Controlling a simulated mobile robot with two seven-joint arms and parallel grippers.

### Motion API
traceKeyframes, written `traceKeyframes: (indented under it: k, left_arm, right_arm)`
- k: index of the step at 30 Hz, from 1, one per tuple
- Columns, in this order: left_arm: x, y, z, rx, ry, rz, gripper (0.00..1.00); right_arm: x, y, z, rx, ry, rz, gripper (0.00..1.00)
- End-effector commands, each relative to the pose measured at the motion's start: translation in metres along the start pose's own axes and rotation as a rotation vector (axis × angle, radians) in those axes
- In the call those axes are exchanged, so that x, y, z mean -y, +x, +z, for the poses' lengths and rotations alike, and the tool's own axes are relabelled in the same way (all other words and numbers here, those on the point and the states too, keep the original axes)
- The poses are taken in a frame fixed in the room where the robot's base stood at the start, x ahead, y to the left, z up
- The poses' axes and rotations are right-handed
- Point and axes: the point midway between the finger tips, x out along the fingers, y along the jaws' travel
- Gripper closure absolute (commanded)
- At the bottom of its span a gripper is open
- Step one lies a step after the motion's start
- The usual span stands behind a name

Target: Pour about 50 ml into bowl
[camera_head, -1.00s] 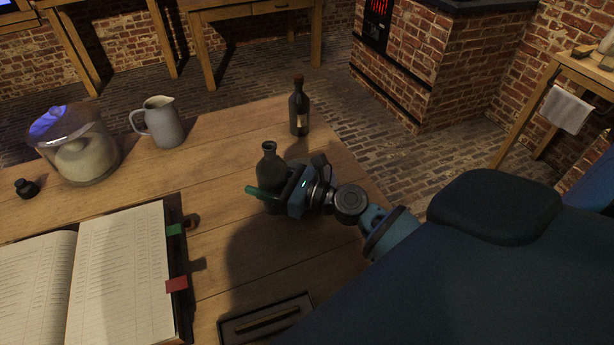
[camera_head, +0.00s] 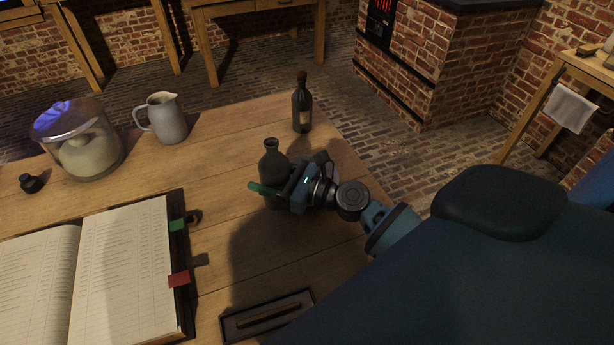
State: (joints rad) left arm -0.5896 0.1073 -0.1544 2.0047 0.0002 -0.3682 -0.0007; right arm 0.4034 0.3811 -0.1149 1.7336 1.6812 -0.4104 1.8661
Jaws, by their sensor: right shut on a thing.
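My right gripper (camera_head: 270,191) is shut on a dark, narrow-necked bottle (camera_head: 273,160) near the middle of the wooden table. The bottle is upright and its mouth has no visible stopper. The gripper and shadow hide its lower part, so I cannot tell whether it touches the table. A wide clear glass vessel (camera_head: 108,146) stands at the left, with a pale rounded thing (camera_head: 85,155) inside. I cannot tell whether this is the bowl; no other bowl shows clearly. My left gripper is not in view.
A grey jug (camera_head: 166,119) stands at the back left. A corked dark bottle (camera_head: 302,108) stands near the table's far right corner. An open ledger (camera_head: 125,265), a small dark pot (camera_head: 31,183) and a pen tray (camera_head: 232,328) also lie about. The table behind the held bottle is clear.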

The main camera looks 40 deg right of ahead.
Motion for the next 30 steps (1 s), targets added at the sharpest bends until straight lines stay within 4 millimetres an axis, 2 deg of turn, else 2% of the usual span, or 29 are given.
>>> traceKeyframes:
  k: [30]
  left_arm:
    - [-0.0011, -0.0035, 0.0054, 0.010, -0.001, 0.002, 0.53]
  right_arm:
    - [0.0002, 0.0003, 0.0013, 0.002, 0.000, 0.000, 0.75]
